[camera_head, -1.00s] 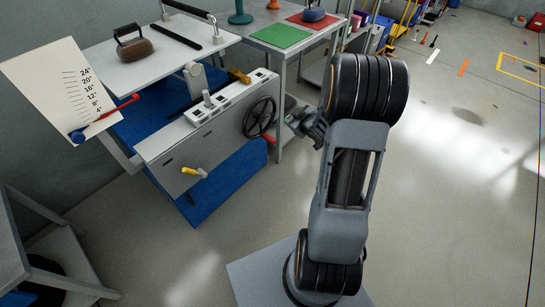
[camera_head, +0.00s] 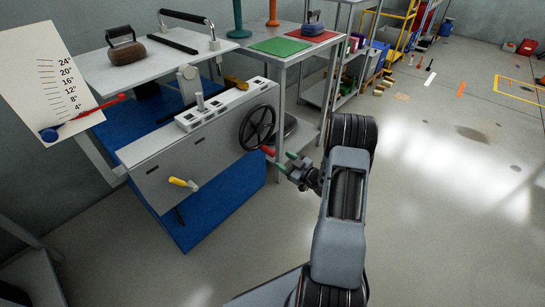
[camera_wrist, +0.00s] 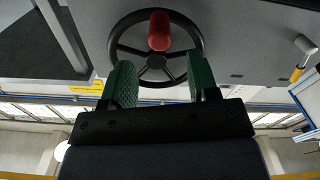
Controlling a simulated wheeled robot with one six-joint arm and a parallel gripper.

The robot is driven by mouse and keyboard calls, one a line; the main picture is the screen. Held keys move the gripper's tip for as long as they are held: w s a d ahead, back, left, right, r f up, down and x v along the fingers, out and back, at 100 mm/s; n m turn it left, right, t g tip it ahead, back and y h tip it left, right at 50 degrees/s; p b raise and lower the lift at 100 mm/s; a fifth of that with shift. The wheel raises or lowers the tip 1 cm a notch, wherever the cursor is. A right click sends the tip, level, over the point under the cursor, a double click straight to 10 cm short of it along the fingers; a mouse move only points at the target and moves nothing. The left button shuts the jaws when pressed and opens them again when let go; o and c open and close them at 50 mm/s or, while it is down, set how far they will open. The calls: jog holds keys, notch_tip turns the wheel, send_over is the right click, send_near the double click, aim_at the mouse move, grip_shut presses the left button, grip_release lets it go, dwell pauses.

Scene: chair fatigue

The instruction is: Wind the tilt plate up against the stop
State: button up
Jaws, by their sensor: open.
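A black spoked handwheel (camera_head: 257,127) with a red knob (camera_head: 268,151) is on the right end of the grey machine's front. My gripper (camera_head: 289,162) is just right of the red knob, apart from it, with its jaws open and empty. In the wrist view the green fingers (camera_wrist: 162,80) are spread below the red knob (camera_wrist: 158,30), which sticks out from the wheel's upper rim (camera_wrist: 117,42). The white tilt plate (camera_head: 108,77) looks nearly level. A red pointer (camera_head: 98,108) lies near the low end of the degree scale (camera_head: 48,75). I cannot make out the stop.
A dark weight with a handle (camera_head: 127,47) sits on the plate. A yellow-handled crank (camera_head: 183,183) sticks out of the machine's front. A side table (camera_head: 284,59) with green and red mats stands behind. The floor (camera_head: 440,200) to the right is clear.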

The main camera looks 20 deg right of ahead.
aim_at(274, 154)
jog(key=b+x, duration=0.1)
jog(key=x, duration=0.5)
jog(key=shift+w+a, duration=0.1)
jog(key=shift+w, duration=0.15)
jog(key=shift+c, duration=0.4)
grip_shut()
